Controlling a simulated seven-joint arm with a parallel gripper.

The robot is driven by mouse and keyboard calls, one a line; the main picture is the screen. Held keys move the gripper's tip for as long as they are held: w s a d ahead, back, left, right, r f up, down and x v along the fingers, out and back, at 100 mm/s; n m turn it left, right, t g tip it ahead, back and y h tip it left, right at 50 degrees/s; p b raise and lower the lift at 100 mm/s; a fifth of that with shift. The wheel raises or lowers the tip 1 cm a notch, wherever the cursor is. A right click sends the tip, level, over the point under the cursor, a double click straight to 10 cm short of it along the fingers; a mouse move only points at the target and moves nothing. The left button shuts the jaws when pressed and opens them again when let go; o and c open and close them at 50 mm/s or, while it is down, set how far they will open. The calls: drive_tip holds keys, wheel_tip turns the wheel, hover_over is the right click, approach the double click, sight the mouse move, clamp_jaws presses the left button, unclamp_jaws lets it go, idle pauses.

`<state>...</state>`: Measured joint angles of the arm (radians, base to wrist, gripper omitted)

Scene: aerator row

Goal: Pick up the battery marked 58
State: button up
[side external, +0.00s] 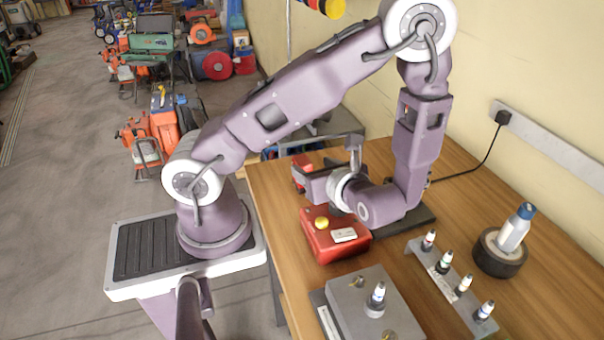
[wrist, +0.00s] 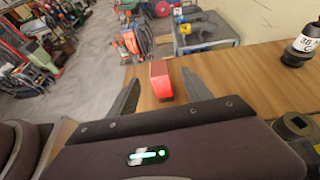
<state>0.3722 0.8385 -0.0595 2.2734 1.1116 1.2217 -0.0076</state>
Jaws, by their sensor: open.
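My gripper (side external: 328,163) is open and empty above the back of the table, its fingers pointing sideways. In the wrist view my gripper (wrist: 159,76) shows two spread dark fingers with nothing between the tips. I cannot make out a battery marked 58 in either view. Several small white pieces with dark tips stand upright along a metal rack (side external: 426,262), and one similar piece (side external: 376,297) stands on a grey box. Their marks are too small to read. A black piece with a white label (wrist: 305,42) is partly cut off at the wrist view's right edge; its number is unclear.
A red box (side external: 330,244) with a yellow knob lies below my wrist. A silver bottle with a blue cap (side external: 514,230) stands on a black round base (side external: 498,262). A red block (wrist: 160,80) is beyond my fingers. The wall borders the table's right side.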

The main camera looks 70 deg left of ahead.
sight(303, 161)
drive_tip(key=x, duration=0.7)
drive_tip(key=shift+a, duration=0.15)
clamp_jaws()
